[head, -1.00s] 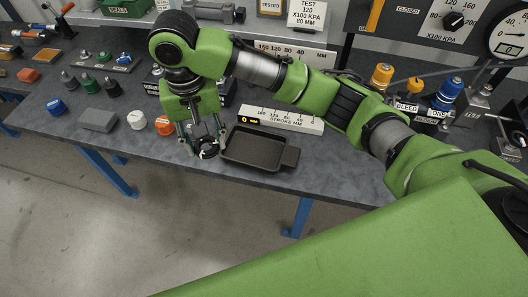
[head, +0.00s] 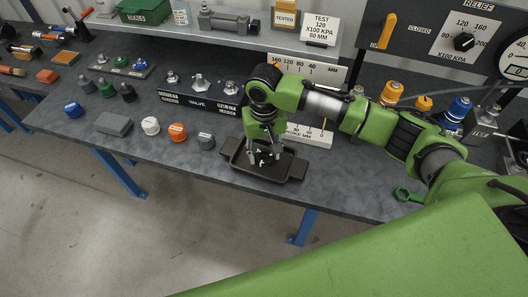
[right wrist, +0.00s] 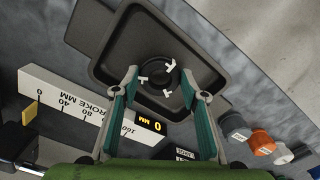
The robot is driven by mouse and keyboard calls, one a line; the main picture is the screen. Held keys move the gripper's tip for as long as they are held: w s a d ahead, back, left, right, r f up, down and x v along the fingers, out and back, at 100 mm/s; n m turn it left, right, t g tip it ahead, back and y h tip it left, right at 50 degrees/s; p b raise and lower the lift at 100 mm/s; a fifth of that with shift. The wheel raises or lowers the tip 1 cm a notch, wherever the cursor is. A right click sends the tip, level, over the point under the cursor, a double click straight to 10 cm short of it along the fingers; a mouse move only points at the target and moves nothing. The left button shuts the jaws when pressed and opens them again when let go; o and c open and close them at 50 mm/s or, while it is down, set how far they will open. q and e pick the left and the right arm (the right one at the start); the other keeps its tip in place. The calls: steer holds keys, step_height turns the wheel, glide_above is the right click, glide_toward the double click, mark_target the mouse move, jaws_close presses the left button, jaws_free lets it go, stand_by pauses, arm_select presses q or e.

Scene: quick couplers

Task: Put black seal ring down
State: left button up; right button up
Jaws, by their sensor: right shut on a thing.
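The black seal ring (right wrist: 158,76) is a dark round ring with white marks, between the fingers of my right gripper (right wrist: 168,84) in the right wrist view. In the head view my right gripper (head: 264,155) points down over the dark tray (head: 236,164) with its fingers on the ring. The tray has a raised rim and also shows in the right wrist view (right wrist: 205,62). The ring lies within the tray's outline; I cannot tell whether it touches the tray floor. My left gripper is not in view.
A stroke scale (head: 310,136) stands behind the tray. Grey, orange (head: 177,132) and white caps and a grey block (head: 113,124) are to its left. A green ring-shaped tool (head: 408,195) lies to the right. The bench front edge is close to the tray.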

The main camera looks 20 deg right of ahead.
steer(key=shift+f, duration=0.4)
steer(key=shift+a+f, duration=0.1)
steer(key=shift+f, duration=0.05)
steer(key=o, duration=1.2)
steer(key=shift+f, duration=0.15)
steer(key=shift+o, duration=0.2)
steer(key=shift+r, duration=0.4)
step_height(320, 180, up, 12)
steer(key=b, duration=0.2)
steer(key=shift+f, duration=0.25)
